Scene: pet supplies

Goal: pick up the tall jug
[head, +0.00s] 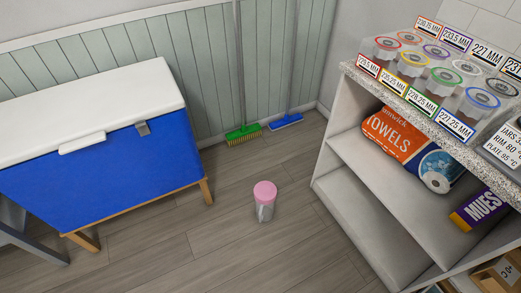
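No thing that is plainly a tall jug shows in the head view. A clear cylindrical container with a pink lid (264,201) stands upright on the wooden floor, near the middle of the view. It is taller than wide, and no handle or spout can be made out on it. Several clear jars with coloured rims, among them a green-rimmed jar (443,80) and a blue-rimmed jar (479,102), stand on the speckled counter (385,84) at the upper right. My gripper is not in view.
A blue chest with a white lid (110,155) stands on wooden legs at left. Shelves at right hold a towel pack (395,135) and a purple box (482,210). Floor around the pink-lidded container is clear.

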